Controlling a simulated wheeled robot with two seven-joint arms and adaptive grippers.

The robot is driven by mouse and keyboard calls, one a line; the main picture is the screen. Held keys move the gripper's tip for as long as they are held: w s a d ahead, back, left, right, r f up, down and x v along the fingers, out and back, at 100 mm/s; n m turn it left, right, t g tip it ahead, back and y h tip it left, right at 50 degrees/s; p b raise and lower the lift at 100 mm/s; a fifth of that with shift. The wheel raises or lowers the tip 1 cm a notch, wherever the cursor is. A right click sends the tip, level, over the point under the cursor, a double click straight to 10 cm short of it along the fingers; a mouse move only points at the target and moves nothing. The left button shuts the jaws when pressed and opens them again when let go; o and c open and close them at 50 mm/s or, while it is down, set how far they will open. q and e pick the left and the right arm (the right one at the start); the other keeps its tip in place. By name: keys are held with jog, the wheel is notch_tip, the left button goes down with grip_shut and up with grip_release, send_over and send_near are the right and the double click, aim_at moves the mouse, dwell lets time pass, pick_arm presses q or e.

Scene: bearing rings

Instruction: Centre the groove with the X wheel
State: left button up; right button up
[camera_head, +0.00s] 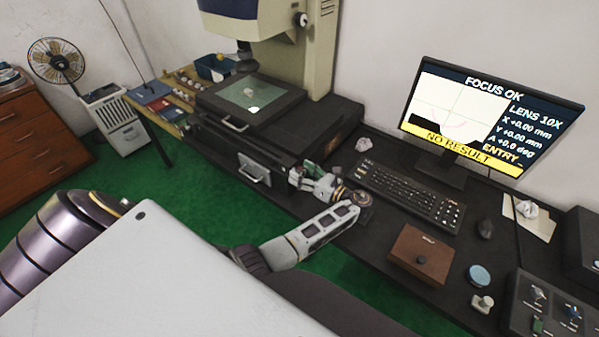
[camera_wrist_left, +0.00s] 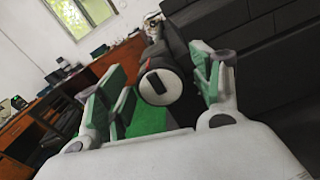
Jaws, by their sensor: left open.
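My left gripper (camera_head: 308,177) is open beside the stage's right front corner in the head view. In the wrist view its green-padded fingers (camera_wrist_left: 162,85) stand apart on both sides of a dark round knob with a white face (camera_wrist_left: 158,84), apparently the X wheel. I cannot tell if they touch it. The wheel is not clear in the head view. The monitor (camera_head: 490,112) reads FOCUS OK, LENS 10X, X +0.00, Y +0.00, A +0.0 and NO RESULT. Its picture has crosshairs, a pink curve and a dark area at lower left. The groove itself is too small to tell on the glass stage (camera_head: 270,92).
The keyboard (camera_head: 408,190), mouse (camera_head: 485,229), brown box (camera_head: 420,256) and blue disc (camera_head: 479,275) lie on the dark bench right of my arm. A control box (camera_head: 548,305) is at lower right. The measuring machine's column (camera_head: 322,50) rises behind the stage.

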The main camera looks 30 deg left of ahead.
pick_arm(q)
jog(key=shift+d, duration=0.1)
jog(key=shift+c, duration=0.5)
jog(key=c, duration=0.9)
jog(key=shift+c, duration=0.2)
jog(key=shift+r+n, duration=0.1)
jog(key=shift+n, duration=0.4)
jog(key=n, duration=0.4)
jog(key=shift+s+p, duration=0.1)
jog(key=shift+p, duration=0.25)
jog(key=n+b, duration=0.1)
jog(key=n, duration=0.5)
jog(key=shift+s, duration=0.1)
